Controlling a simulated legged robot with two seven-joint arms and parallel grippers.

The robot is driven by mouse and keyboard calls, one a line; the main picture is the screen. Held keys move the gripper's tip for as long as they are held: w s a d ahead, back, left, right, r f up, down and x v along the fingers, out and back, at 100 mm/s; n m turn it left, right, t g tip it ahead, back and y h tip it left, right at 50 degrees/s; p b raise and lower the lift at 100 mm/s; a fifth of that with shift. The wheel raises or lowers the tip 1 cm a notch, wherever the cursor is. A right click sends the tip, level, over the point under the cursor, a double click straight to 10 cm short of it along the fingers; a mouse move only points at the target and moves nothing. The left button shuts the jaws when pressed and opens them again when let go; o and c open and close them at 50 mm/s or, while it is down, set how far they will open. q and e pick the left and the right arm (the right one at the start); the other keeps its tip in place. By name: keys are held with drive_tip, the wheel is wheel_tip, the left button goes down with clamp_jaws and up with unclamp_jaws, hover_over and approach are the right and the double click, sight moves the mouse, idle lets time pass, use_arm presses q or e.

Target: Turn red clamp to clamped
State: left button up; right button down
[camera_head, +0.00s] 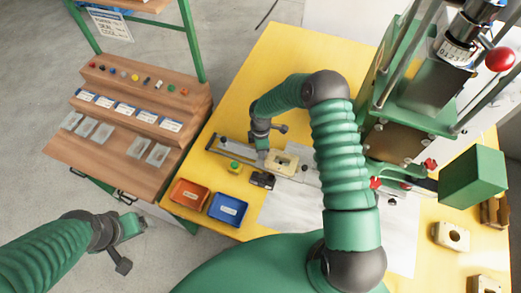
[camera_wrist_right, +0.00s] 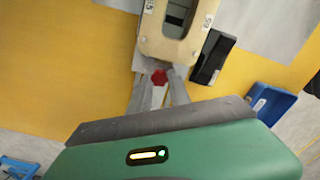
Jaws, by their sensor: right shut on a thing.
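In the right wrist view the red clamp shows as a small red knob (camera_wrist_right: 159,77) between the two grey fingers of my right gripper (camera_wrist_right: 159,85). The fingers are shut on it, just beside a beige block (camera_wrist_right: 146,44) with an oblong opening. In the head view my right gripper (camera_head: 262,154) reaches down at the left end of the beige block (camera_head: 287,160); the red knob is hidden there. The clamp's lower part is hidden. My left gripper (camera_head: 128,232) is empty-looking, away from the table at the lower left; its jaw opening is unclear.
A black box (camera_head: 262,180), a green button (camera_head: 234,167), a red bin (camera_head: 189,194) and a blue bin (camera_head: 228,208) are close by on the yellow table (camera_head: 290,52). A green press (camera_head: 415,110) stands right. A wooden parts rack (camera_head: 190,97) stands left.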

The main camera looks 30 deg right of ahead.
drive_tip(key=shift+w+d+n, duration=0.1)
drive_tip(key=shift+w+n, duration=0.05)
drive_tip(key=shift+n, duration=1.85)
drive_tip(key=shift+r, duration=0.1)
drive_tip(key=c, duration=1.3)
unclamp_jaws()
drive_tip(key=shift+c, duration=0.2)
drive_tip(key=shift+o, duration=0.7)
drive_tip(key=shift+d, duration=0.1)
